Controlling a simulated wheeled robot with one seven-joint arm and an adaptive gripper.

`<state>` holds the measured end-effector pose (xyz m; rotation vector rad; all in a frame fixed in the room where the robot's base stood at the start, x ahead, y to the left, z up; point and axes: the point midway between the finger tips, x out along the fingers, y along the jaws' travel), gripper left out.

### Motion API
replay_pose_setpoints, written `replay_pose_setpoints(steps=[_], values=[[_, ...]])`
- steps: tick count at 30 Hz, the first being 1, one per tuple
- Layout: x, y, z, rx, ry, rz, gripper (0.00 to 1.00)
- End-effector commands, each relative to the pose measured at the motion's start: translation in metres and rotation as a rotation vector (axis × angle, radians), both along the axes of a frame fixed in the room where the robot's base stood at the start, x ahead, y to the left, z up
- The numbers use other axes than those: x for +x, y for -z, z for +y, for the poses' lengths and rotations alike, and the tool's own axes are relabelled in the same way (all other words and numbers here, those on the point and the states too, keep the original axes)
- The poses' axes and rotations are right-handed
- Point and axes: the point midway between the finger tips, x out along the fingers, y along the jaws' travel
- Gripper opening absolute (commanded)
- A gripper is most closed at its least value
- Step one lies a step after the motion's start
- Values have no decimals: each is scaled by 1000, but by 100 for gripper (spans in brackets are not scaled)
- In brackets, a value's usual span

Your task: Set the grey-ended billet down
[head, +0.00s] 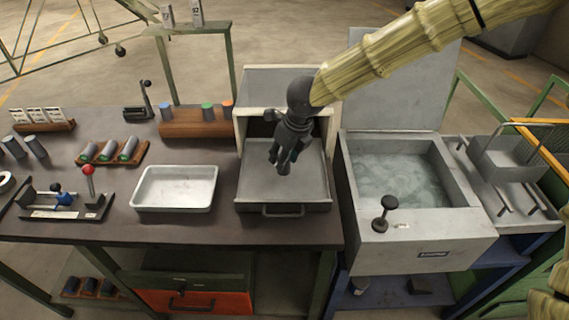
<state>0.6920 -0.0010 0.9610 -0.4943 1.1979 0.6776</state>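My gripper (283,158) points down over the grey tray (257,189) in front of the open box-shaped furnace (266,76). Its dark fingers are small here, and I cannot tell whether they are open or shut or hold a billet. I see no billet clearly on the tray. Plain grey cylinders (36,146) lie at the left of the bench; their end colour is unclear. Several billets with green ends (128,149) lie on a wooden rack (139,157). Blue-, green- and orange-topped billets (207,111) stand in a wooden block (186,128).
A white basin (175,188) stands left of the tray. A liquid-filled tank (400,180) with a raised lid stands to the right, with a wire basket (513,156) beyond it. A red-knobbed lever (88,174) stands at front left. Bare bench (110,205) shows around the basin.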

Motion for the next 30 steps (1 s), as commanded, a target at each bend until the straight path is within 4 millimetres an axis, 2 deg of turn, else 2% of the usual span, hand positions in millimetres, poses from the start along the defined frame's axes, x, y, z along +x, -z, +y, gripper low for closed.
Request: replay_pose_setpoints(steps=[3,7,20,21,24,30], values=[[-2,17,0,-5,-4,3,0],[-2,30,0,-3,-2,2,0],[-2,36,-1,-2,-2,1,0],[-2,36,-1,-3,-2,2,40],[-2,36,-1,-2,-1,2,56],[-2,36,-1,-2,-1,3,56]])
